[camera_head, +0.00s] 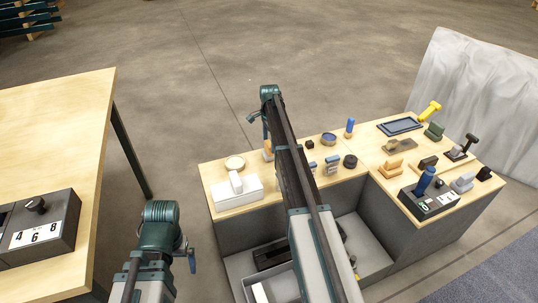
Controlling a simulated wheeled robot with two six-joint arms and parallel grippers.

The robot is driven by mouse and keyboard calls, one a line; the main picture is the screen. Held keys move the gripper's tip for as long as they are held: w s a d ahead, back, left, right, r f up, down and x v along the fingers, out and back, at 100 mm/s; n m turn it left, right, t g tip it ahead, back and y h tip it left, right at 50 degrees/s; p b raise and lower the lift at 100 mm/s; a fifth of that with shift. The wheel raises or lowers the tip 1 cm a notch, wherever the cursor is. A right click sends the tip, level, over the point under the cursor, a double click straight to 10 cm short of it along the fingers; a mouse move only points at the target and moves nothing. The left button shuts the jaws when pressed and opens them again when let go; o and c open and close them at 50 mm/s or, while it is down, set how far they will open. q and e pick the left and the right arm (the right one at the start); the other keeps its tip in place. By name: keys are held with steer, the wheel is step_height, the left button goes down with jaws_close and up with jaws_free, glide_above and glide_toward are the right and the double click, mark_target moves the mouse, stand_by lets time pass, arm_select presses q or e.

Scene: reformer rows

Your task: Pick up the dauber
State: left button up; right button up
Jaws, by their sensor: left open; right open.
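I cannot tell for sure which thing is the dauber. A small upright blue piece (349,128) stands at the back edge of the work table, beside a round dish with a blue inside (328,139). A larger blue handle (426,178) stands tilted in a dark box with number labels (430,203) at the front right. My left arm comes up at the lower left, and my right arm reaches across the table's left half, hiding part of its top. I cannot make out the jaws of either gripper, and nothing is seen held.
The work table (208,173) bears a white block, a round pale disc (235,163), a dark tray (400,127), a yellow-handled tool (430,111) and several small blocks. A grey bin lies below. Another table (60,130) stands left, with open floor between and behind.

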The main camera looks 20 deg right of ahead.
step_height(320, 180, down, 4)
steer(key=b, duration=0.4)
steer(key=shift+a+f, duration=0.1)
steer(key=shift+f, duration=0.15)
steer(key=shift+r, duration=0.1)
steer(key=c, duration=1.3)
